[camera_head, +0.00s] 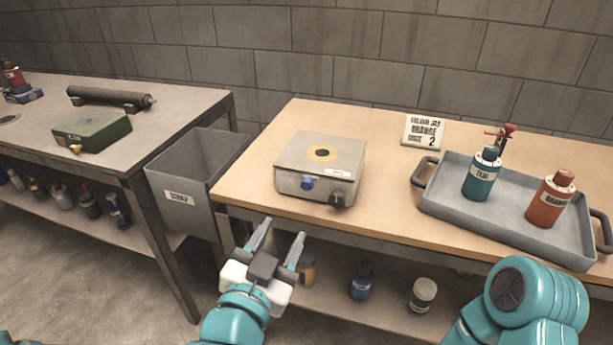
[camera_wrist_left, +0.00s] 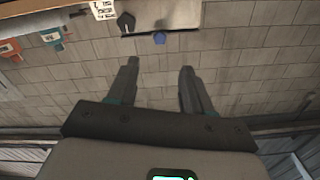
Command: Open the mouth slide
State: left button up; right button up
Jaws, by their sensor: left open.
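A grey metal box (camera_head: 300,152) sits near the left end of the wooden table. I cannot tell which part is the mouth slide. My left gripper (camera_head: 284,228) is open and empty, in front of the table edge and apart from the box. In the left wrist view the blue knob (camera_wrist_left: 159,38) shows beyond the open fingers (camera_wrist_left: 158,68). My right gripper is out of view.
A grey tray (camera_head: 445,206) with a teal bottle (camera_head: 481,175) and an orange-red bottle (camera_head: 550,199) stands on the right. A sign card (camera_head: 423,131) stands behind. A grey bin (camera_head: 180,190) is left of the table. A green box (camera_head: 92,130) sits on the left bench.

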aim_at(306, 188)
pick_arm(q)
jog(key=x, duration=1.4)
jog(key=shift+w+f, duration=0.1)
jog(key=shift+w, duration=0.1)
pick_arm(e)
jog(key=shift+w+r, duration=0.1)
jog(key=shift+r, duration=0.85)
